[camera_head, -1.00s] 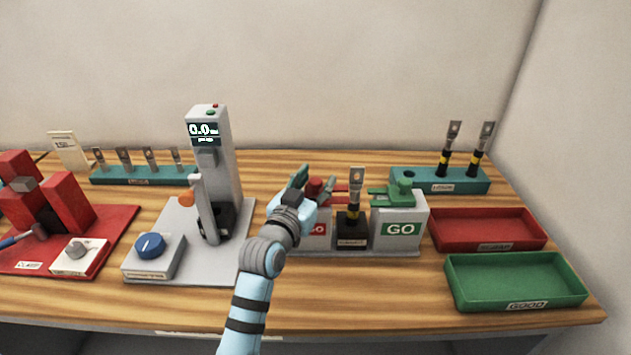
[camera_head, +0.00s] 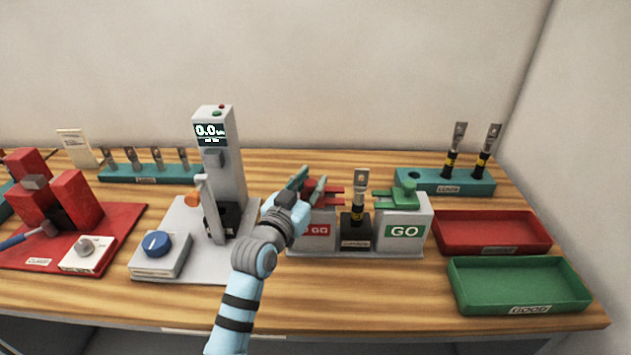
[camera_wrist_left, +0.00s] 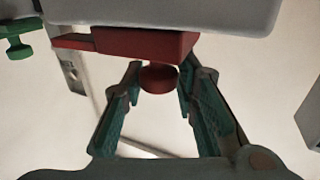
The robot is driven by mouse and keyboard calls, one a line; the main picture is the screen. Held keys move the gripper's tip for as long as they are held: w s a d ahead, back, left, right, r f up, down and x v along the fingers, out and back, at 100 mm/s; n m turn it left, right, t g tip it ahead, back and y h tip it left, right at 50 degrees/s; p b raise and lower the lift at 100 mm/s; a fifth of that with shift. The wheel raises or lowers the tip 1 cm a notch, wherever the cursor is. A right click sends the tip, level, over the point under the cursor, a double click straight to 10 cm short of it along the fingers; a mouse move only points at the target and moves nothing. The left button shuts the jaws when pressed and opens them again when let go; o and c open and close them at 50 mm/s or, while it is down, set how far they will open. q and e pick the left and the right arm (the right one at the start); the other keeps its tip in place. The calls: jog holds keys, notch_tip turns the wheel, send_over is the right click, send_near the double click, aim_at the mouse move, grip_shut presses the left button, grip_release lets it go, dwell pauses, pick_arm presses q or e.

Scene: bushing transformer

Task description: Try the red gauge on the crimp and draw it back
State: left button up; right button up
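The red gauge (camera_head: 331,189) sits on top of the grey red-labelled block (camera_head: 312,233), its prongs pointing right toward the crimp. My left gripper (camera_head: 309,184) is at the gauge's knob. In the left wrist view the two fingers lie against either side of the red knob (camera_wrist_left: 159,79), with the gauge body (camera_wrist_left: 145,43) just beyond. The crimped lug (camera_head: 360,192) stands upright in a black holder (camera_head: 355,232), apart from the prongs. The green gauge (camera_head: 399,193) rests on the GO block (camera_head: 403,230). My right gripper is not in view.
A red tray (camera_head: 492,247) and a green GOOD tray (camera_head: 518,298) are at the right. A teal rack (camera_head: 420,186) with two lugs stands behind them. A grey tester (camera_head: 222,165) with a lever stands left of my gripper. The front wood is clear.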

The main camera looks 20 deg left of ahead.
pick_arm(q)
jog(key=shift+o, duration=1.3)
jog(key=shift+a, duration=0.25)
jog(key=shift+s, duration=0.15)
jog(key=s+a, duration=0.1)
jog(key=s, duration=1)
jog(key=shift+s+a, duration=0.35)
jog(key=shift+s, duration=0.05)
